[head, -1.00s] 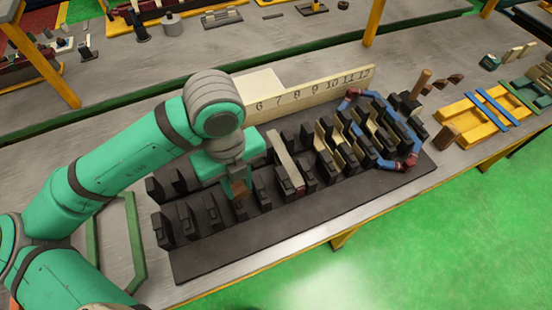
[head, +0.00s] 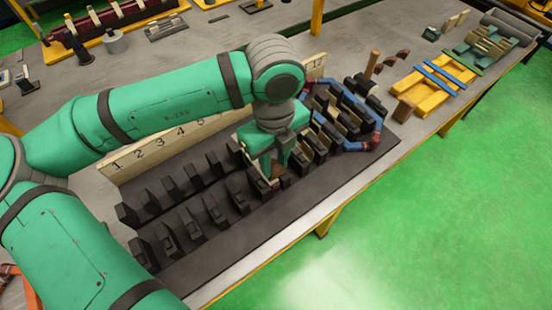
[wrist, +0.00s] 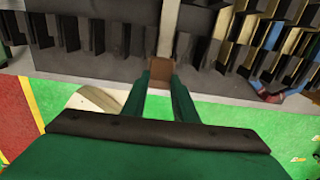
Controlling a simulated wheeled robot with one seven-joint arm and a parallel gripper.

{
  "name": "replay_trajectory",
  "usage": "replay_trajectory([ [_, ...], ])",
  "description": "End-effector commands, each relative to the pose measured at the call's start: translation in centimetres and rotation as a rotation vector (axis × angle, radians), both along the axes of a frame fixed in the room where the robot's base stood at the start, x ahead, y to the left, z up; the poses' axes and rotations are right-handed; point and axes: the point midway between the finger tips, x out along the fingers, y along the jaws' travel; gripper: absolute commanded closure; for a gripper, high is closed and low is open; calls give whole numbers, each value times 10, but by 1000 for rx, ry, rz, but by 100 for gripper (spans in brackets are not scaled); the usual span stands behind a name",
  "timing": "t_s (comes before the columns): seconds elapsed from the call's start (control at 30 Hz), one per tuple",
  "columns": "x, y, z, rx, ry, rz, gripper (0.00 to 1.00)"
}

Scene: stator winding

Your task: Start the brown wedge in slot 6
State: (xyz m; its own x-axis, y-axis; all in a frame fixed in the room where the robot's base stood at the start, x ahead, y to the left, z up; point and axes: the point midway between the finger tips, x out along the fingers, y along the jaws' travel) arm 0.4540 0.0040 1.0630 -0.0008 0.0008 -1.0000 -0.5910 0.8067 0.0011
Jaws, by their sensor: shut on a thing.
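My gripper (head: 277,181) points down over the middle of the dark toothed stator block. It is shut on the brown wedge, a small brown block that shows between the fingertips in the wrist view (wrist: 161,69). In that view the wedge's far end is close to the end of a pale strip (wrist: 170,25) lying between dark teeth. I cannot tell whether the wedge touches the strip or a slot. My arm hides the middle numbers, so slot 6 is not readable.
Blue and red coil windings with pale liners (head: 362,122) fill the right end of the block. A yellow frame with blue bars (head: 432,90) lies on the table to the right. The left teeth (head: 165,237) stand in empty rows. Green floor lies in front.

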Motion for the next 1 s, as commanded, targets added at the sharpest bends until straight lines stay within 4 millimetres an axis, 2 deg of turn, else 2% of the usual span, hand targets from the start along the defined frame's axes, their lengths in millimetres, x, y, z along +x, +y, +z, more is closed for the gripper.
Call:
replay_trajectory([
  [0.27, 1, -5, -5, 0, 0, -3, 97],
  [1.0, 1, -4, -42, 1, -1, -3, 97],
])
